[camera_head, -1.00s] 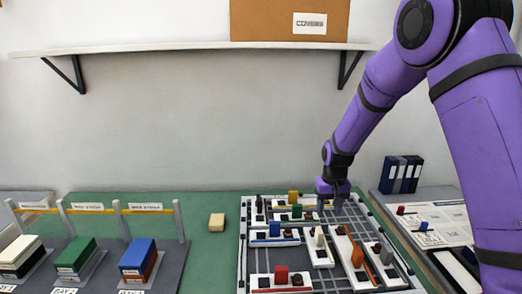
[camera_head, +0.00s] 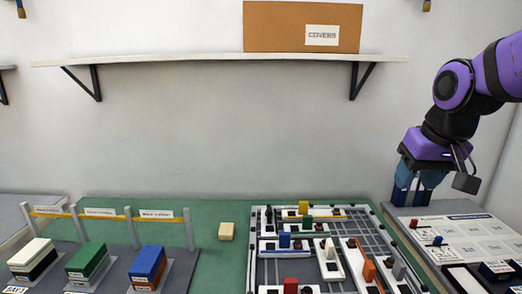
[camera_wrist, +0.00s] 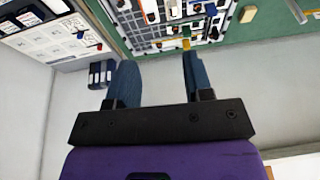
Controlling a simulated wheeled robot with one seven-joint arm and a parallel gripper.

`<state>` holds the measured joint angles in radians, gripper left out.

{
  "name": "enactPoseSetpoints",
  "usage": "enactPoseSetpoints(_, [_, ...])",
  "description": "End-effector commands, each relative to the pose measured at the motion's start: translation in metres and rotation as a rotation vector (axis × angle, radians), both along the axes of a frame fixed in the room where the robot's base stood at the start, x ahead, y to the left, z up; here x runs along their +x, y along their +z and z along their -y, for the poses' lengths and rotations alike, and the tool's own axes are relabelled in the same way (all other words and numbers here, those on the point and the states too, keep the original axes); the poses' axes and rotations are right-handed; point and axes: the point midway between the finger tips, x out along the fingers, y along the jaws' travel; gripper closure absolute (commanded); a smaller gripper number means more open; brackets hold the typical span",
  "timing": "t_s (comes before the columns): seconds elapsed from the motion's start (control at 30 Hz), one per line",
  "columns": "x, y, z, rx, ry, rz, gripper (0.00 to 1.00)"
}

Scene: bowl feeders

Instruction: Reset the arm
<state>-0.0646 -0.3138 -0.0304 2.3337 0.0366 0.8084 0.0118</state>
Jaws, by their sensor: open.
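My purple arm ends in my gripper (camera_head: 415,190) at the right of the head view, raised in front of the wall. Its two blue fingers point down, apart, with nothing between them. In the wrist view my gripper (camera_wrist: 155,82) also shows its fingers spread and empty. The gripper is to the right of the grey grid board (camera_head: 375,222) and appears behind and above the white panel (camera_head: 470,238); the exact height is hard to tell.
A tan block (camera_head: 226,231) lies on the green mat (camera_head: 205,260). Bays at left hold stacked blocks, one blue (camera_head: 147,262). A shelf (camera_head: 220,58) carries a cardboard box (camera_head: 280,27).

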Motion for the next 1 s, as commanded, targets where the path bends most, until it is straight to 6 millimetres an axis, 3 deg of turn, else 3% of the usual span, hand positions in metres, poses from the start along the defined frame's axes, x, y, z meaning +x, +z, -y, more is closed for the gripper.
enactPoseSetpoints(0.3, [-0.088, 0.022, 0.01, -0.02, -0.007, 0.095, 0.53])
enactPoseSetpoints(0.5, [-0.127, 0.022, 0.013, -0.036, -0.011, 0.135, 0.53])
enactPoseSetpoints(0.7, [-0.141, 0.02, 0.014, -0.043, -0.014, 0.149, 0.53])
enactPoseSetpoints(1.0, [-0.141, 0.02, 0.014, -0.043, -0.013, 0.149, 0.53])
